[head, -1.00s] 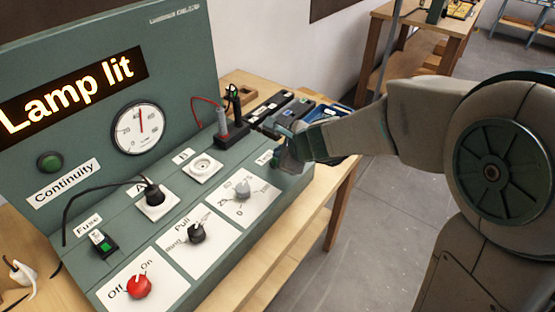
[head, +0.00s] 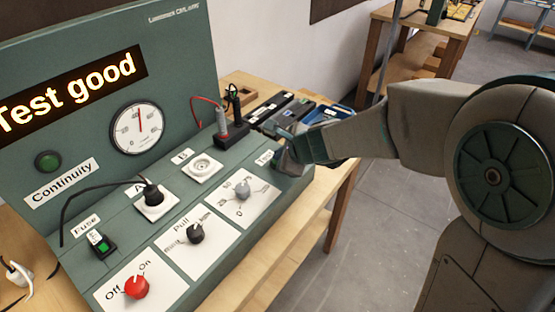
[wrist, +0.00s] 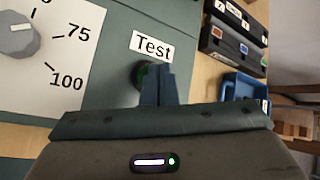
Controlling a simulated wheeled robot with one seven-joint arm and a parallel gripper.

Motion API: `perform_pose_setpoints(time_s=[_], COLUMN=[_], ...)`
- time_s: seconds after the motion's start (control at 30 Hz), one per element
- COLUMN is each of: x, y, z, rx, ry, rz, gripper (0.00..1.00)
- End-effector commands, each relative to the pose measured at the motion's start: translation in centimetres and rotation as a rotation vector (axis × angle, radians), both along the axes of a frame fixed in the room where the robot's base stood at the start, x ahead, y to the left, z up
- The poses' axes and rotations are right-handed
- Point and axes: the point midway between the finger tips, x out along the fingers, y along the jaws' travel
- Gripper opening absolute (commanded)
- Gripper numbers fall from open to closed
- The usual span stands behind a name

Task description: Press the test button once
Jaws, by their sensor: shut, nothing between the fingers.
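In the head view my gripper (head: 284,163) is at the right end of the green panel and hides the button. The display (head: 70,90) on the panel reads "Test good".
The panel also carries a red knob (head: 136,287), a black knob (head: 196,234), a grey dial (head: 242,190), a plug (head: 152,194) in socket A and an empty socket B (head: 202,167). Dark cases and a blue bin (wrist: 244,90) lie beside the panel.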

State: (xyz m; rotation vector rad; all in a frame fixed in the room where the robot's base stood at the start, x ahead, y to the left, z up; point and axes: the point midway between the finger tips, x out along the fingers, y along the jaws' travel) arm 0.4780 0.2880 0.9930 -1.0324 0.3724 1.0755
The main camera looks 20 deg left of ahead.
Motion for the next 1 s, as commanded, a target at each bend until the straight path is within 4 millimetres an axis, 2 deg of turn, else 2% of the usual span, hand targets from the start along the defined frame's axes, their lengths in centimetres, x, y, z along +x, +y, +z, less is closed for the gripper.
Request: perform_pose_setpoints(time_s=[0.27, 0.53, 0.87, 1.0], x=[0.0, 0.0, 0.0, 0.0], y=[0.0, 0.0, 0.0, 0.0], z=[0.2, 1.6, 1.6, 2.2], rx=[-0.001, 0.0, 0.0, 0.0], ry=[0.001, 0.0, 0.0, 0.0], rz=[0.0, 0.0, 0.0, 0.0], gripper=[0.0, 0.0, 0.0, 0.0])
